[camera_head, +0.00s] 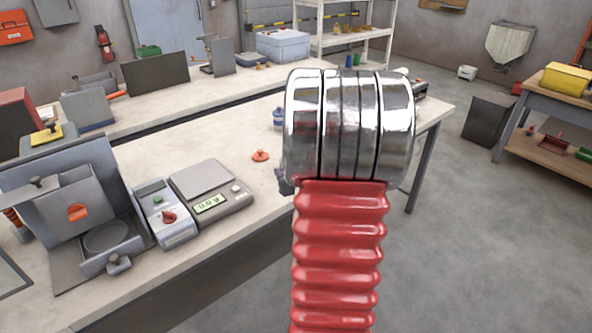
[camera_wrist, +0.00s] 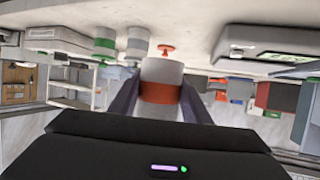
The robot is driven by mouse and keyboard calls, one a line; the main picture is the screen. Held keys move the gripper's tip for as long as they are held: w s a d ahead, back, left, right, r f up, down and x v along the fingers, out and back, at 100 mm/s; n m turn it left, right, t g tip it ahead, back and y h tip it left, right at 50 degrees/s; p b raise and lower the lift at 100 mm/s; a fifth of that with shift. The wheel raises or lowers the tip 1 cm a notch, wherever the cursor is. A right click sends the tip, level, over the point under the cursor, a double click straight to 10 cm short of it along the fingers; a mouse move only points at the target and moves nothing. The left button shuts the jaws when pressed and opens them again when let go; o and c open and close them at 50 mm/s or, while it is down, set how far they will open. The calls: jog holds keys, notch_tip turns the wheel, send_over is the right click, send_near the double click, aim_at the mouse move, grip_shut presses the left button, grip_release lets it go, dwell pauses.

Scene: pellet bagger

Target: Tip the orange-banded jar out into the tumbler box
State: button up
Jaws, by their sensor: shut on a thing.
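The orange-banded jar (camera_wrist: 161,92) is pale, with a wide orange band around its middle. It sits between the two dark fingers of my gripper (camera_wrist: 158,103) in the wrist view, which appears upside down. My gripper is shut on it. In the head view my red and chrome arm hides the jar and most of the gripper. I cannot tell how far the jar is off the bench. I cannot tell for sure which thing is the tumbler box; a grey open-fronted unit with an orange disc (camera_head: 78,212) stands at the bench's left.
A scale (camera_head: 212,195) reading 0.0 and a control box with a red knob (camera_head: 170,217) stand beside the grey unit. A small orange knobbed piece (camera_head: 260,155) lies on the bench. Green-banded (camera_wrist: 104,43) and grey-banded (camera_wrist: 138,42) jars stand nearby. The bench middle is mostly clear.

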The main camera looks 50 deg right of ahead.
jog(key=w+a+n+y, duration=0.2)
jog(key=w+a, duration=0.4)
jog(key=a, duration=0.9)
jog(key=w+a+n+t+y, duration=0.1)
jog(key=w+a, duration=0.5)
jog(key=a, duration=0.9)
jog(key=w+a+n+t+y, duration=0.1)
jog(key=w+a+n+y, duration=0.2)
jog(key=a, duration=1.3)
jog(key=w+y, duration=0.1)
jog(key=w, duration=0.2)
jog(key=shift+f, duration=0.3)
